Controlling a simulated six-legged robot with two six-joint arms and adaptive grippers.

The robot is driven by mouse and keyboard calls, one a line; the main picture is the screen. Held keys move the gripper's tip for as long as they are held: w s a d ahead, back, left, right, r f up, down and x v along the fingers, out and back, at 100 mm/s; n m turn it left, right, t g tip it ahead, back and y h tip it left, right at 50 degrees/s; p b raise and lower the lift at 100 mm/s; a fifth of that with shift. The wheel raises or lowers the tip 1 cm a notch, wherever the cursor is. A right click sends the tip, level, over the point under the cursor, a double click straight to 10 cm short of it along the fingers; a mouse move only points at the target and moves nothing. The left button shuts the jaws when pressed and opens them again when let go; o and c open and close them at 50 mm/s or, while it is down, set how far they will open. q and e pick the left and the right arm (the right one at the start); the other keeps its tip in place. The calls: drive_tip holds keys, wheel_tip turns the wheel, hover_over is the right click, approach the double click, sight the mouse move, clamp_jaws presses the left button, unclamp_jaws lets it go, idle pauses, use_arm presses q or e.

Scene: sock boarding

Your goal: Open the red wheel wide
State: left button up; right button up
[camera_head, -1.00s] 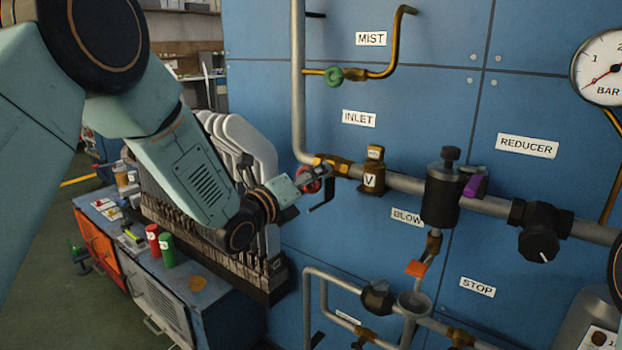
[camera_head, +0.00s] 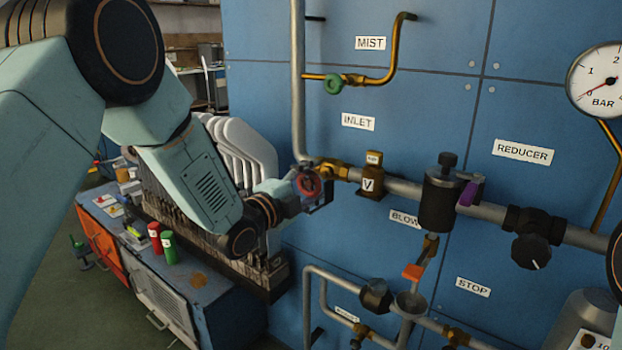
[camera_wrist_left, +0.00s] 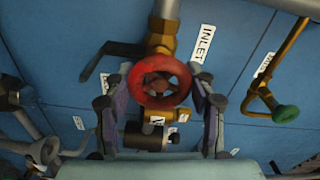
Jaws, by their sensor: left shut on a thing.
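The red wheel (camera_head: 308,184) sits on the brass valve of the pipe by the INLET label. In the left wrist view the red wheel (camera_wrist_left: 159,82) faces the camera between the two fingers. My left gripper (camera_head: 312,188) is at the wheel, with its fingers on either side of the rim. In the left wrist view my left gripper (camera_wrist_left: 160,95) is shut on the wheel. My right gripper is in neither view.
A purple handle (camera_head: 469,192), a black reducer knob (camera_head: 532,250) and an orange handle (camera_head: 413,271) are on the pipework to the right. A green wheel (camera_head: 334,83) is above. White sock boards (camera_head: 240,145) stand behind my left arm.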

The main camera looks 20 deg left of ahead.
use_arm(q)
drive_tip(key=n+p, duration=0.2)
drive_tip(key=n, duration=0.3)
drive_tip(key=shift+r+n, duration=0.15)
drive_tip(key=shift+n, duration=0.15)
drive_tip(key=n+p, duration=0.1)
drive_tip(key=n, duration=0.4)
drive_tip(key=shift+p, duration=0.4)
drive_tip(key=n+p, duration=0.1)
drive_tip(key=n, duration=0.4)
drive_tip(key=n+p, duration=0.2)
drive_tip(key=n, duration=0.3)
drive_tip(key=shift+a, duration=0.1)
drive_tip(key=n+p, duration=0.1)
drive_tip(key=n, duration=0.4)
drive_tip(key=n+p, duration=0.1)
drive_tip(key=n, duration=0.4)
drive_tip(key=shift+w, duration=0.1)
drive_tip(key=n+p, duration=0.1)
drive_tip(key=n, duration=0.4)
drive_tip(key=shift+n, duration=0.4)
drive_tip(key=n, duration=0.5)
drive_tip(key=shift+n, duration=0.3)
